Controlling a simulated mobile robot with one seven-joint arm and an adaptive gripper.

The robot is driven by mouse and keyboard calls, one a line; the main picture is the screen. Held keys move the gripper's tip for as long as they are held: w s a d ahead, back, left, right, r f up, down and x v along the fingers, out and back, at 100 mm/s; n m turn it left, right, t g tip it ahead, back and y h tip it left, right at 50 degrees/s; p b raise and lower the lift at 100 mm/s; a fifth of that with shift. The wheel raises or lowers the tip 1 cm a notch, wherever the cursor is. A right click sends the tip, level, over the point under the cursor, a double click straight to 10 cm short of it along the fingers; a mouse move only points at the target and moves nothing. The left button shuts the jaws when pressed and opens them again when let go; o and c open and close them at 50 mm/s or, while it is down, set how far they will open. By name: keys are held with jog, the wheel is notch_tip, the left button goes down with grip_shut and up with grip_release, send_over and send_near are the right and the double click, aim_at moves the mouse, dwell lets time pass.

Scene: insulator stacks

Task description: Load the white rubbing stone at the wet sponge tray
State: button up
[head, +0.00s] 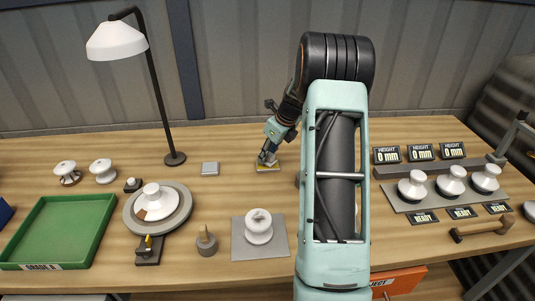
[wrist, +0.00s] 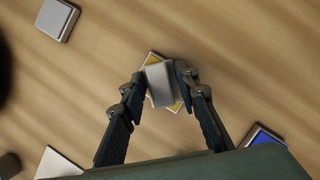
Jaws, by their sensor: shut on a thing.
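My gripper (wrist: 160,84) is shut on a pale grey-white block, the rubbing stone (wrist: 160,86), with one finger on each side of it. Under the stone in the wrist view lies a small pale-rimmed square tray with yellow inside (wrist: 183,105), which looks like the wet sponge tray; the stone covers most of it. I cannot tell whether the stone touches the tray. In the head view my gripper (head: 266,156) points down at the back middle of the table, right over the yellow tray (head: 267,169). The stone is hard to make out there.
A grey square block (head: 210,168) lies left of the gripper. A blue-topped square (wrist: 266,137) lies at the lower right in the wrist view. A lamp (head: 175,158), green tray (head: 70,205), round turntable (head: 185,205) and grey mat with white insulator (head: 240,246) stand around.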

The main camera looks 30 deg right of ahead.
jog(key=shift+f, duration=0.4)
dwell(1.4)
jog(key=shift+r+p, duration=2.9)
jog(key=shift+r, duration=0.7)
